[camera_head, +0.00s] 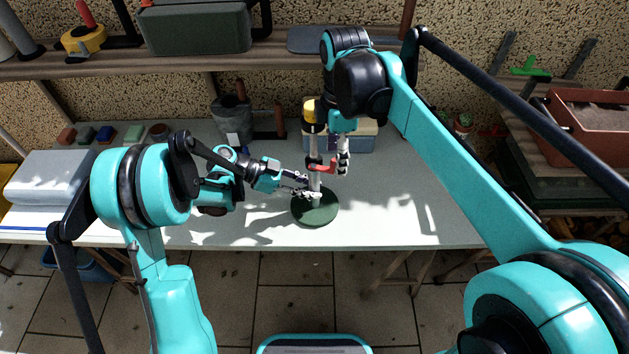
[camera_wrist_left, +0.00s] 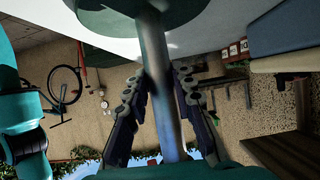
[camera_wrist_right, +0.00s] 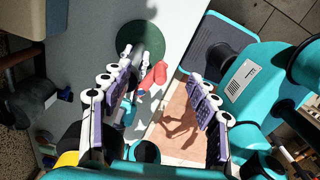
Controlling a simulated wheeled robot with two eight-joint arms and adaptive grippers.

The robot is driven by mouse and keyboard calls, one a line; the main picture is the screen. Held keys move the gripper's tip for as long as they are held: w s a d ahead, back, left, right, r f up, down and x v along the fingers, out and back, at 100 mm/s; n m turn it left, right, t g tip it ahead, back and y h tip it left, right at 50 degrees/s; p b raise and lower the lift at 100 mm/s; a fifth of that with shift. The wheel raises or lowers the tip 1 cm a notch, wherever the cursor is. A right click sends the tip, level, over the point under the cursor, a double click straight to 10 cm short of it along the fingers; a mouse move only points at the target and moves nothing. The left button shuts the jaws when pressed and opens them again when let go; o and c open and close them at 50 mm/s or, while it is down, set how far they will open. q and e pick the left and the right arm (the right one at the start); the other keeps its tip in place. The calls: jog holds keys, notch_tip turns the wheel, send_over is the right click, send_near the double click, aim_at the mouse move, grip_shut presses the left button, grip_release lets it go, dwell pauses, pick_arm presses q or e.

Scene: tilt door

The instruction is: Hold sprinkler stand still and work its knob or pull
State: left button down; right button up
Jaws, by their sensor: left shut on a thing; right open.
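The sprinkler stand has a dark green round base (camera_head: 316,214) flat on the table, an upright grey post (camera_head: 315,186) and a yellow and black top (camera_head: 312,115). A red lever-like handle (camera_head: 321,166) sticks out of the post partway up and also shows in the right wrist view (camera_wrist_right: 156,74). My left gripper (camera_head: 306,188) is shut around the post (camera_wrist_left: 159,75), low, between handle and base. My right gripper (camera_head: 343,162) points down just right of the handle, open. In its wrist view the handle appears between the spread fingers; I see no clear contact.
The pale table (camera_head: 390,215) is mostly clear at the front. A grey box (camera_head: 52,178) lies at far left. A shelf (camera_head: 110,66) crosses the back; a planter (camera_head: 590,130) stands right.

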jog(key=shift+r, duration=0.95)
jog(key=shift+d, duration=0.1)
jog(key=s+d, duration=0.3)
jog(key=shift+s+d, duration=0.15)
jog(key=shift+d, duration=0.1)
notch_tip(320, 180, up, 12)
dwell(0.4)
pick_arm(q)
jog(key=c, duration=1.2)
grip_release()
